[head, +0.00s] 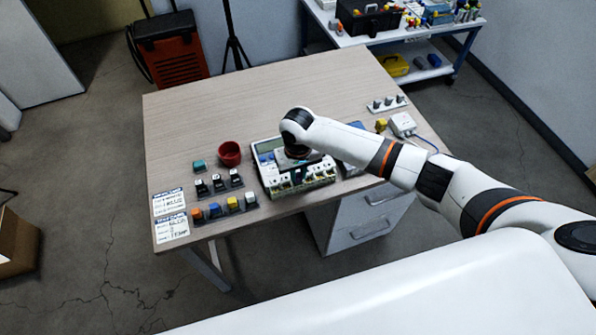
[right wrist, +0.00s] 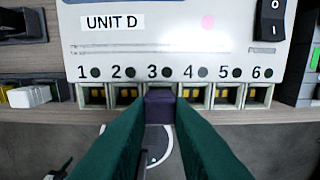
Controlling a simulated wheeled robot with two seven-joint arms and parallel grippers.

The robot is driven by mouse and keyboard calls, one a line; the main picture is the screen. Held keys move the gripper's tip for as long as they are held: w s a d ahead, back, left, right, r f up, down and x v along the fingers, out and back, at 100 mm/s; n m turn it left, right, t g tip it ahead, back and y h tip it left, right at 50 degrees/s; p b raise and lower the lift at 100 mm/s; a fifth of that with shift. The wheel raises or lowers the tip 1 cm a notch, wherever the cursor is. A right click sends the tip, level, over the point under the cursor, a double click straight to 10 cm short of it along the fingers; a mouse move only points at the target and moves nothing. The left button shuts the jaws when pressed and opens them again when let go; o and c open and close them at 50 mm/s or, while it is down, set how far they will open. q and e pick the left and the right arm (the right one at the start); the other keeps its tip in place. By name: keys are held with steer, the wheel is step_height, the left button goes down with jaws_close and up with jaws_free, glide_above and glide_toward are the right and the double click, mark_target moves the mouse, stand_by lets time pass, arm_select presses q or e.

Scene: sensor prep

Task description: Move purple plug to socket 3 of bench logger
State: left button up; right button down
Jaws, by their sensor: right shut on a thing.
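The bench logger (right wrist: 190,30), a white unit marked UNIT D, fills the top of the right wrist view, with a row of sockets numbered 1 to 6. It also shows mid-table in the head view (head: 263,162), partly covered by my right wrist. My right gripper (right wrist: 160,103) has dark green fingers shut on the purple plug (right wrist: 159,110). The plug lines up with socket 3 at its opening and covers it; I cannot tell how deep it sits. Sockets 1, 2, 4, 5 and 6 show dark openings with yellow inside. My left gripper is not in view.
A red cup (head: 229,153) and rows of small coloured blocks (head: 214,210) stand left of the logger. A blue device (head: 350,157) stands close on its right, under my arm. A white box (head: 402,124) with a cable is further right. The table's back left is clear.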

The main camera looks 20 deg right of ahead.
steer(key=shift+f, duration=0.15)
steer(key=c, duration=1.1)
jaws_free()
steer(key=shift+o, duration=0.2)
step_height(320, 180, up, 7)
steer(key=p, duration=0.8)
